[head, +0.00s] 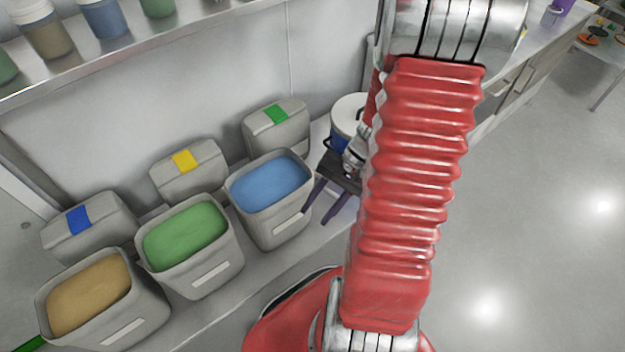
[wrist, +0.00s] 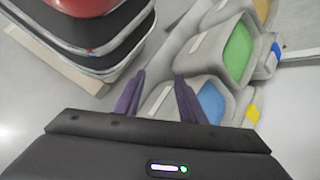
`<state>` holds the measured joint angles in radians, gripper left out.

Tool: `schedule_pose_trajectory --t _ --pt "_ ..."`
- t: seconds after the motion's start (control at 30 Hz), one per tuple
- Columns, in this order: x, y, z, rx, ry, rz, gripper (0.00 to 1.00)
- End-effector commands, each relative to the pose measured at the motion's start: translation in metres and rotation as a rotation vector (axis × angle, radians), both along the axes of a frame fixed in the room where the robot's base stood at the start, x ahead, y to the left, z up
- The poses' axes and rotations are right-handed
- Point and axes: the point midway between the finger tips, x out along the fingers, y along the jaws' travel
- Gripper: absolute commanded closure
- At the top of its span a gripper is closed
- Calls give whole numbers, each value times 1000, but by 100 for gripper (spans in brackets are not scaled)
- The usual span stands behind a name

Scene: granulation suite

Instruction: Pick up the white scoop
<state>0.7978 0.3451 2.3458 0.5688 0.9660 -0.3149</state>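I cannot make out a white scoop in either view; part of the scene behind my arm is hidden. My gripper (head: 315,215) is open and empty in the head view, its two purple fingers apart beside the right side of the blue-powder bin (head: 285,226). In the wrist view my gripper (wrist: 159,76) also shows open, with nothing between the fingers. The blue-powder bin (wrist: 226,87) is just beyond the fingers there. The green-powder bin (head: 203,278) and the tan-powder bin (head: 118,315) stand in a row to its left in the head view.
Lidded grey containers with a blue (head: 105,222), a yellow (head: 195,182) and a green label (head: 285,134) stand behind the bins. A white-lidded blue bucket (head: 348,112) is behind my gripper. A shelf (head: 130,50) with jars hangs above. The floor (head: 545,220) at right is clear.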

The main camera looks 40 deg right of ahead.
Motion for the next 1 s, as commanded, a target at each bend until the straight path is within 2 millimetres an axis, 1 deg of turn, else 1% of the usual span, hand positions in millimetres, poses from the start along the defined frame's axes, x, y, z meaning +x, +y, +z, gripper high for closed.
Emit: schedule_pose_trajectory --t 0.03,0.27,0.57,0.77,1.0 --pt "0 -2 -10 37 1 -33 63" --pt "5 -13 -44 177 -41 -172 63" --pt "16 -32 -93 315 -152 -367 63" --pt "23 -50 -128 364 -259 -507 63" --pt "31 -82 -177 340 -427 -678 63"
